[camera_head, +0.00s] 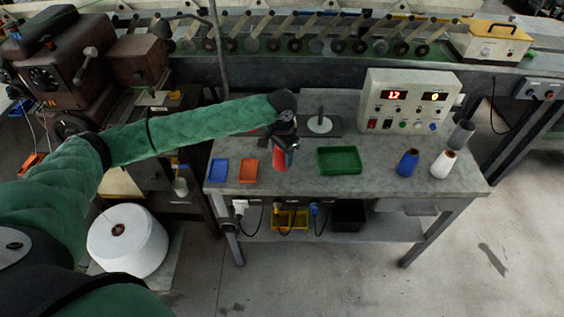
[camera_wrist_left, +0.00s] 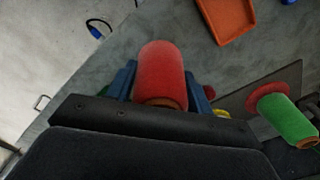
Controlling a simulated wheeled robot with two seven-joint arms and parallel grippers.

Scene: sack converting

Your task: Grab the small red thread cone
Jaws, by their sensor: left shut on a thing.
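The small red thread cone (camera_head: 280,160) is in my left gripper (camera_head: 284,146), over the grey worktable, just right of the orange tray. In the left wrist view the red cone (camera_wrist_left: 161,70) sits between the two blue fingers of the left gripper (camera_wrist_left: 158,88), which are shut on its sides. Its lower end is partly hidden by the gripper body. I cannot tell whether the cone touches the tabletop. My right gripper is not in view.
The table (camera_head: 385,178) bears a blue tray (camera_head: 218,171), an orange tray (camera_head: 248,171), a green tray (camera_head: 339,160), a blue cone (camera_head: 407,162), a white cone (camera_head: 443,163), and a control box (camera_head: 409,100). A green cone (camera_wrist_left: 294,122) shows in the wrist view.

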